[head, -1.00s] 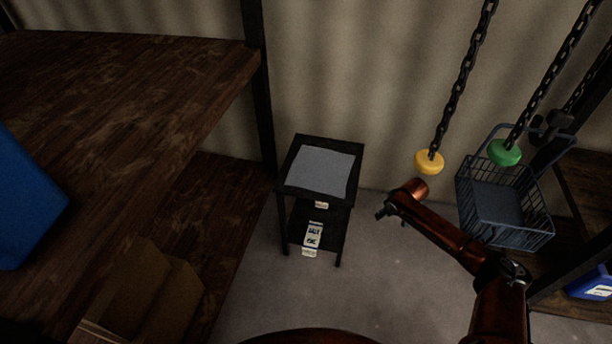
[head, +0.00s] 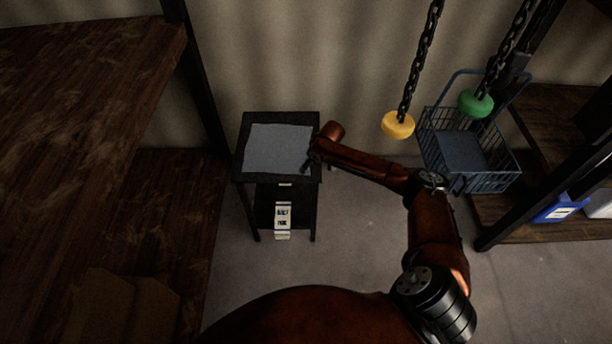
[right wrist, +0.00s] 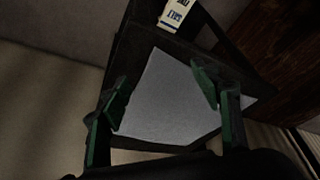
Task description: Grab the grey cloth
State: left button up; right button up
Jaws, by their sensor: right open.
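The grey cloth (head: 277,148) lies flat on top of a small black side table (head: 270,118) by the wall. My right gripper (head: 308,160) is at the right edge of the cloth in the head view. In the right wrist view the cloth (right wrist: 168,105) lies below and between the two green-padded fingers of my right gripper (right wrist: 160,95). The fingers are spread wide and nothing is held. I cannot tell the exact height above the cloth. My left gripper is not in view.
A salt packet (head: 283,219) is on the table's lower shelf. A yellow knob (head: 398,125) and a green knob (head: 476,104) hang on chains to the right. A blue wire basket (head: 470,150) is behind them. Wooden shelving (head: 90,90) stands at left.

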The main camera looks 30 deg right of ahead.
aim_at(308, 174)
jog(key=b+x, duration=0.2)
jog(key=x, duration=0.1)
jog(key=b+x, duration=0.1)
jog(key=b, duration=0.1)
jog(key=shift+s+f, duration=0.2)
jog(key=shift+f, duration=0.15)
jog(key=shift+w+f+b, duration=0.2)
jog(key=shift+f+b, duration=0.1)
jog(key=shift+f, duration=0.05)
jog(key=shift+w+d+f, duration=0.1)
jog(key=shift+w+f, duration=0.05)
jog(key=shift+f, duration=0.25)
jog(key=shift+f+b, duration=0.15)
jog(key=shift+b, duration=0.15)
jog(key=shift+f, duration=0.25)
grip_shut()
dwell(0.8)
